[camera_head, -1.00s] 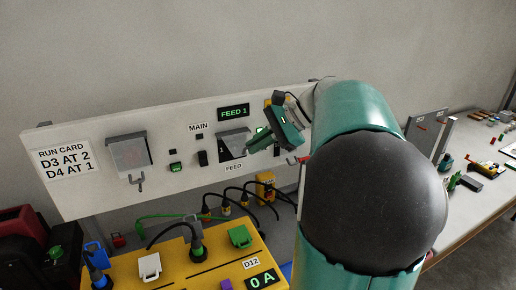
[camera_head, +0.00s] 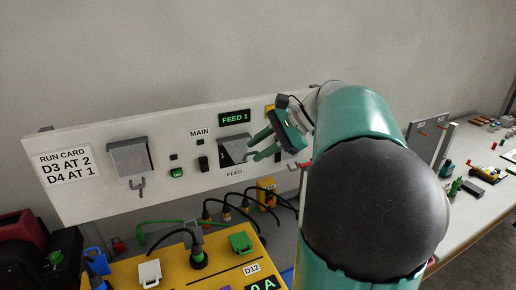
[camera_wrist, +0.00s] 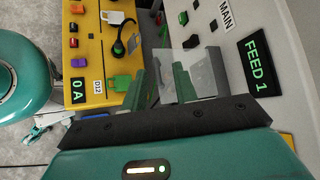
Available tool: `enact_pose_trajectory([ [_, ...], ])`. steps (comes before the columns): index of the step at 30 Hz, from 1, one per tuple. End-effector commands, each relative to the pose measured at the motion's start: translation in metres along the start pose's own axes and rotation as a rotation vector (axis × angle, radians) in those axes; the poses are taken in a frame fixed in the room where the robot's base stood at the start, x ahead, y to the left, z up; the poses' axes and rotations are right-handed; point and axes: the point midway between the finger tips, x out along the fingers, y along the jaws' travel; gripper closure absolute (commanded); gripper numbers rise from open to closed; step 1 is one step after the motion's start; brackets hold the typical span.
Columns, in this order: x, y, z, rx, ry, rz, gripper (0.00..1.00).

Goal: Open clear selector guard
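The clear selector guard (camera_head: 236,150) sits on the white panel above the FEED label, below the lit FEED 1 sign. It looks closed over the selector, whose knob is hard to make out. In the wrist view the clear guard (camera_wrist: 190,68) shows as a see-through plate just beyond and between the fingers. My gripper (camera_head: 254,146) is open at the guard's right side, its two green fingers pointing left. In the wrist view the open gripper (camera_wrist: 180,82) holds nothing. I cannot tell whether a finger touches the guard.
A second covered unit with a hook (camera_head: 130,160) is left on the panel, beside the run card (camera_head: 69,163). A black MAIN switch (camera_head: 203,164) is close left of the guard. A yellow box (camera_head: 208,268) with plugs and cables stands below. A cluttered bench (camera_head: 485,180) lies right.

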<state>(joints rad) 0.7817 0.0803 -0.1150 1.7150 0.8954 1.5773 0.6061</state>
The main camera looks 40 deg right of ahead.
Motion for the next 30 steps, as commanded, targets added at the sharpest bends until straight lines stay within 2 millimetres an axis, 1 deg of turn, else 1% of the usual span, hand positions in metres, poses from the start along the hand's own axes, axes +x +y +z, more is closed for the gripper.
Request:
enact_pose_trajectory([
  [5,-0.032,0.000,-0.001,0.000,0.004,-0.003,0.71],
  [12,-0.086,0.001,0.000,-0.001,0.004,-0.004,0.71],
  [15,-0.105,0.001,0.000,-0.001,0.004,-0.004,0.71],
  [18,-0.120,0.001,0.000,-0.002,0.004,-0.005,0.71],
  [22,-0.130,0.001,0.001,-0.002,0.002,-0.003,0.71],
  [30,-0.132,0.001,0.001,-0.002,0.001,-0.003,0.71],
])
